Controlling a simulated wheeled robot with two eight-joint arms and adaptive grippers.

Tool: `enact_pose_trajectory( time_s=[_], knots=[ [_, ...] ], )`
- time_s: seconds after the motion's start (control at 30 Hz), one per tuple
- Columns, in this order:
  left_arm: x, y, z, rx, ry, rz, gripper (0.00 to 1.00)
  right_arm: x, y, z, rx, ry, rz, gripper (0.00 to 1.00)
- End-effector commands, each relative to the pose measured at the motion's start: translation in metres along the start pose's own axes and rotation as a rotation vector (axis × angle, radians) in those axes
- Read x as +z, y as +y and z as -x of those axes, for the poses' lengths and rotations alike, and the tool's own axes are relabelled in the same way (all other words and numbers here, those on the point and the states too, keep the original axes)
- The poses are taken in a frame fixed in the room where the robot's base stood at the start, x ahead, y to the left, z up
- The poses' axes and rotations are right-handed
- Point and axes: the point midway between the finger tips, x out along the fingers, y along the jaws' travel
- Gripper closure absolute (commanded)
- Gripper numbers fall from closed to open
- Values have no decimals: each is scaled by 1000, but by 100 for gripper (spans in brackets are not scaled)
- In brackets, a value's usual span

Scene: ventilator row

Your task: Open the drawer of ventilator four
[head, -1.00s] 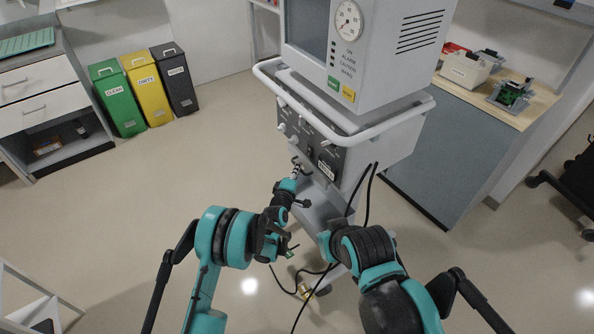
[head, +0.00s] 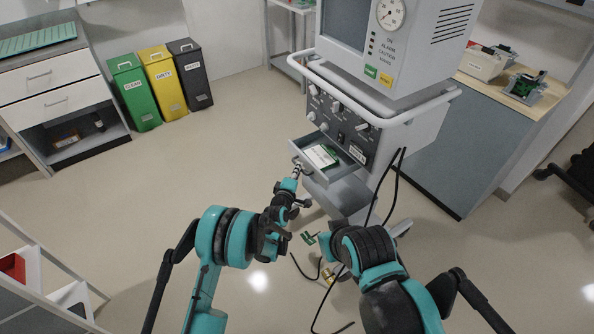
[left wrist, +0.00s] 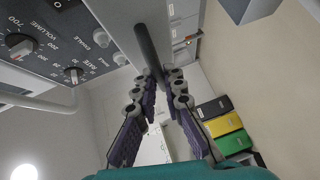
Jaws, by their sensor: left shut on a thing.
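The ventilator (head: 420,55) is a tall pale grey unit with a screen, a gauge and a white rail around its control panel. Its drawer (head: 343,171) is pulled out below the panel, with a white and green item (head: 322,155) inside. My left gripper (head: 296,170) is at the front of the drawer, shut on its handle. In the left wrist view, the dark handle bar (left wrist: 150,50) runs between the fingers of my left gripper (left wrist: 165,80). My right arm is bent in front of the ventilator; its gripper cannot be made out. The number label is too small to read.
Dark cables (head: 388,190) hang beside the ventilator. A small green item (head: 308,238) and a brass-coloured item (head: 329,276) lie on the floor near my arms. Green, yellow and black bins (head: 165,80) stand at the back left. A counter (head: 440,150) is at the right. The left floor is clear.

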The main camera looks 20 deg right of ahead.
Motion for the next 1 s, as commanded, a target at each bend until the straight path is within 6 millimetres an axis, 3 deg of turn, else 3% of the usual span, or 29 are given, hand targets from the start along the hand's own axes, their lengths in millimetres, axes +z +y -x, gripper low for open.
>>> enact_pose_trajectory(
  time_s=[0.1,0.13,0.2,0.57,1.0],
  knots=[
    [0,0,0,0,0,-1,100,0,0,0,0,0,0,100],
    [0,0,0,0,0,-1,85,0,0,0,0,0,0,100],
    [0,0,0,0,0,-1,69,0,0,0,0,0,0,100],
    [0,0,5,0,0,-1,69,0,0,0,0,0,0,100],
    [0,-1,69,-1,0,-1,69,0,0,0,0,0,0,100]
  ],
)
